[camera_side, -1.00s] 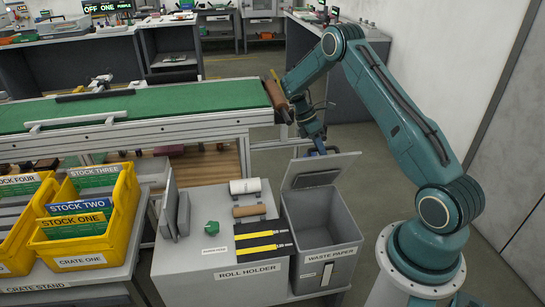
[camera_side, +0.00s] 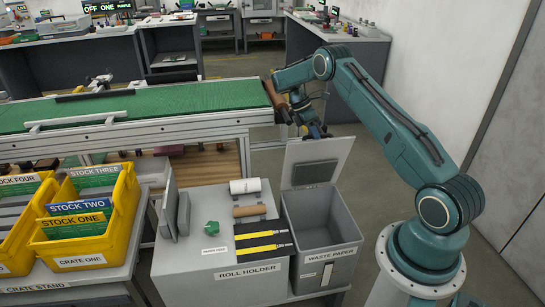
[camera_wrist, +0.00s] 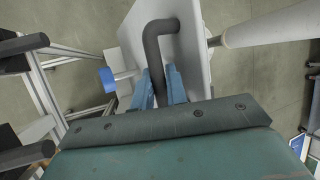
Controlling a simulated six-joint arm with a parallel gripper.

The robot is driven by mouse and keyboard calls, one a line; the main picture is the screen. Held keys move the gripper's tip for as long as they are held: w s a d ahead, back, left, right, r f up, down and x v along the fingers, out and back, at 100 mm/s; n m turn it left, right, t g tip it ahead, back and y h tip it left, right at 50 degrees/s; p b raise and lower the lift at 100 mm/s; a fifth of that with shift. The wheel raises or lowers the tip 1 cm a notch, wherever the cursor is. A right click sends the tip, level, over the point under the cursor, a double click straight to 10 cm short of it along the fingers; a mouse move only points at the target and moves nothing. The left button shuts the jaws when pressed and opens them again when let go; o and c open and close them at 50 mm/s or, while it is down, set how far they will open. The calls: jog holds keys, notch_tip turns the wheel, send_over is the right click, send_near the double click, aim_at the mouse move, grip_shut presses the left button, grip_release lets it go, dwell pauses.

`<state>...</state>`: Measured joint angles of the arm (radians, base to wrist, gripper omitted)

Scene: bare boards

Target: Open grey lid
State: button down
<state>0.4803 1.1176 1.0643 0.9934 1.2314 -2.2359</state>
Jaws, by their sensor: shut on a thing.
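The grey lid (camera_side: 318,160) of the waste paper bin (camera_side: 330,222) stands raised, close to upright, at the bin's back edge. A dark panel shows on its inner face. The bin's mouth is uncovered. My gripper (camera_side: 317,130) is at the lid's top edge, behind it, and its fingers are partly hidden by the lid in the side view. In the wrist view my blue gripper fingers (camera_wrist: 160,86) are shut on the lid's dark bent handle (camera_wrist: 152,50). The pale lid (camera_wrist: 188,45) shows behind the handle.
The roll holder cabinet (camera_side: 222,265) stands left of the bin, with a white roll (camera_side: 245,186), a brown roll (camera_side: 250,210) and a green piece (camera_side: 212,228) on top. The green conveyor (camera_side: 150,108) ends close behind my gripper. Yellow crates (camera_side: 95,215) stand at the left.

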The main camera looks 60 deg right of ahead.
jog(key=shift+w+a+f, duration=0.1)
jog(key=shift+w+f, duration=0.1)
jog(key=shift+f, duration=0.05)
dwell(0.3)
jog(key=c, duration=1.4)
grip_release()
jog(key=shift+r, duration=0.1)
jog(key=shift+s, duration=0.2)
